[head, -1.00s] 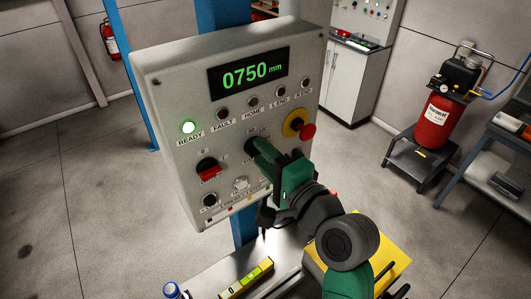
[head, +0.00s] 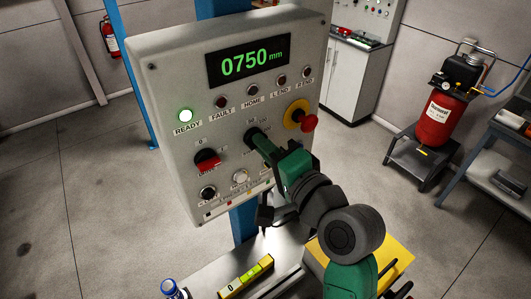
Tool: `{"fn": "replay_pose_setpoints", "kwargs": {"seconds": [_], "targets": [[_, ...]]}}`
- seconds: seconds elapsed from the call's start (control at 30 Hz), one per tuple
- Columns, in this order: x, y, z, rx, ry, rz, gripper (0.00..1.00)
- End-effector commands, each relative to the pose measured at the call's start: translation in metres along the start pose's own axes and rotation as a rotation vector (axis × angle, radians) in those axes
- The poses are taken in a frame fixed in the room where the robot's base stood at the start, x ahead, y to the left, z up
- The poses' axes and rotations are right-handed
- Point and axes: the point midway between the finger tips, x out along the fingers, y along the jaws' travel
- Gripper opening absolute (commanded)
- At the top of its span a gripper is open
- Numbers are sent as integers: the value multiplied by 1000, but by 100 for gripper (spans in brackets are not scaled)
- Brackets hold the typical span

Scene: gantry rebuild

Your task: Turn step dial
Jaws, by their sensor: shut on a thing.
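The step dial (head: 253,134) is a dark round knob on the grey control panel (head: 165,90), below the row of small lamps. My gripper (head: 262,144) reaches it from the lower right and is shut on it. The fingers cover much of the dial, so its pointer is hidden. Only part of the scale print above it shows. The display (head: 248,65) reads 0750 mm in green.
A red-handled switch (head: 207,159) is left of the dial. A red emergency stop (head: 308,122) on a yellow ring is to its upper right. Below are a white button (head: 240,176), a black knob (head: 208,192), and a bench with a yellow level (head: 246,277).

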Motion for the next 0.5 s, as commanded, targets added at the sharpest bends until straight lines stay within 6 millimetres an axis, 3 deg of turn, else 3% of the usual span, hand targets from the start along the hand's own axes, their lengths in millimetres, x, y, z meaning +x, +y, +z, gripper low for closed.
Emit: {"fn": "replay_pose_setpoints", "kwargs": {"seconds": [0.5], "targets": [[0,5,1,-490,1,-1,0]]}}
